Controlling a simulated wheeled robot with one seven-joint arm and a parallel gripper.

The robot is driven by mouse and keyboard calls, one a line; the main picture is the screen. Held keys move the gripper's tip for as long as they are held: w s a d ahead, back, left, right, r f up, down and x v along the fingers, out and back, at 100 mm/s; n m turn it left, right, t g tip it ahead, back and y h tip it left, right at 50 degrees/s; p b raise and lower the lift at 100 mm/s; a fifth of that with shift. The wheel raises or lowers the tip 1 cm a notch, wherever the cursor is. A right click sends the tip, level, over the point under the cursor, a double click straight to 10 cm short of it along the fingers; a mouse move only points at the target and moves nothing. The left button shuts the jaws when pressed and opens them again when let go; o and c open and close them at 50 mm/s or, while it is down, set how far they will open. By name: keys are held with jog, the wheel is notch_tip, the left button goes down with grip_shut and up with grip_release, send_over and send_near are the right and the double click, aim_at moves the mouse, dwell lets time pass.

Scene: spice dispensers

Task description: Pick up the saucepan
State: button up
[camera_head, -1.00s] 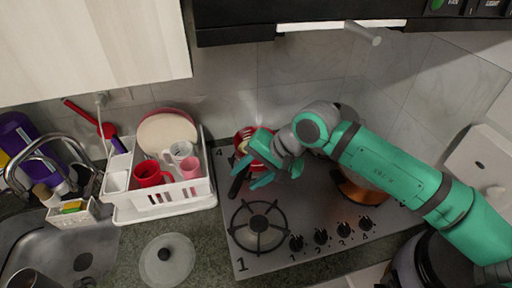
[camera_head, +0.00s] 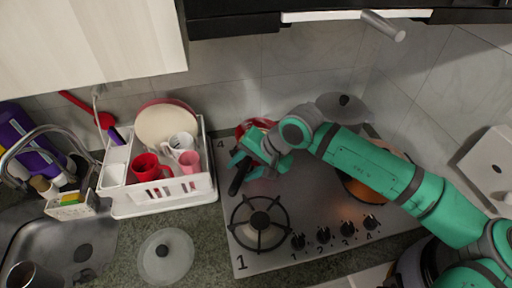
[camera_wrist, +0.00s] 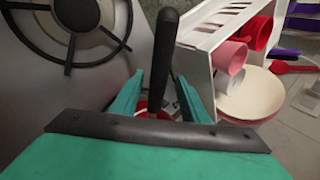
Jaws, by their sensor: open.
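The saucepan (camera_head: 258,124) is red with a black handle and sits on the back-left burner, mostly hidden behind my arm. Its black handle (camera_head: 238,182) points toward the front left of the stove. My gripper (camera_head: 240,163) is open over the handle. In the wrist view the handle (camera_wrist: 165,55) runs up between the two green fingers of my gripper (camera_wrist: 158,95), with gaps on both sides. A little of the red pan (camera_wrist: 142,106) shows low between the fingers.
A white dish rack (camera_head: 165,198) with cups and plates stands close left of the handle. The front-left burner (camera_head: 259,222) is empty. A lidded pot (camera_head: 343,106) and a copper-coloured pan (camera_head: 358,190) are on the right burners. A glass lid (camera_head: 165,257) lies on the counter.

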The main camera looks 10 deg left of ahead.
jog(key=x, duration=0.4)
jog(key=shift+s+f, duration=0.1)
jog(key=shift+f, duration=0.05)
jog(key=shift+d, duration=0.1)
grip_shut()
jog(key=shift+r, duration=0.25)
